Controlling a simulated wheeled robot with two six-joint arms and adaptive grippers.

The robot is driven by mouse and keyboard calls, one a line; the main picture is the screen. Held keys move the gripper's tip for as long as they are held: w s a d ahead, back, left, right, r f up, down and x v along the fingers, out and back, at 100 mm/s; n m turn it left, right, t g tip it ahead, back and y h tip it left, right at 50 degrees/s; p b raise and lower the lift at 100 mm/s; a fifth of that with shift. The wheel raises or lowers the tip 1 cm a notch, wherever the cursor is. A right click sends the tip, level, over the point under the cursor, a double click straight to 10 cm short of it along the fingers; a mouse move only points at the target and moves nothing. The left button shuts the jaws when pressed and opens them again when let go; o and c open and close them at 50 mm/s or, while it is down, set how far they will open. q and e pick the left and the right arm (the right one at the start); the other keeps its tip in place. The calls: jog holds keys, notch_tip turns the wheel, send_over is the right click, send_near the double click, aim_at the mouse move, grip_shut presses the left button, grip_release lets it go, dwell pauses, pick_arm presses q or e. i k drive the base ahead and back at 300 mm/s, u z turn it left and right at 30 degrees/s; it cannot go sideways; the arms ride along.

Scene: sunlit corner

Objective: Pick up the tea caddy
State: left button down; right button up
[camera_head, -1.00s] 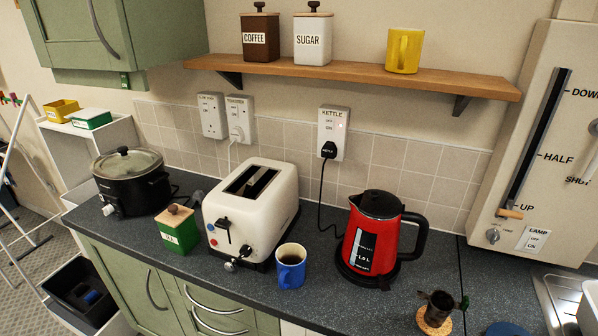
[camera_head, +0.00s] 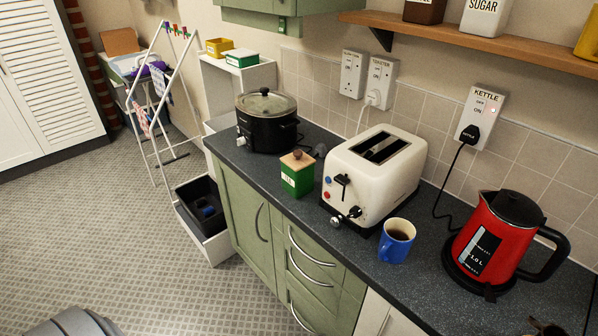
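The tea caddy (camera_head: 297,175) is a small green box with a white label and a wooden lid with a round knob. It stands upright on the dark worktop, near the front edge, between the black slow cooker and the cream toaster. Nothing covers it from this side. Neither of my grippers shows in the head view.
The slow cooker (camera_head: 266,122) is left of the caddy and the toaster (camera_head: 374,178) close on its right. A blue mug (camera_head: 396,241) and red kettle (camera_head: 497,240) stand further right. A drying rack (camera_head: 160,110) and open floor (camera_head: 90,235) lie left.

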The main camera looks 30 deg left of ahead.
aim_at(298, 184)
jog(key=z, duration=3)
jog(key=k, duration=1.35)
jog(key=u, duration=1.15)
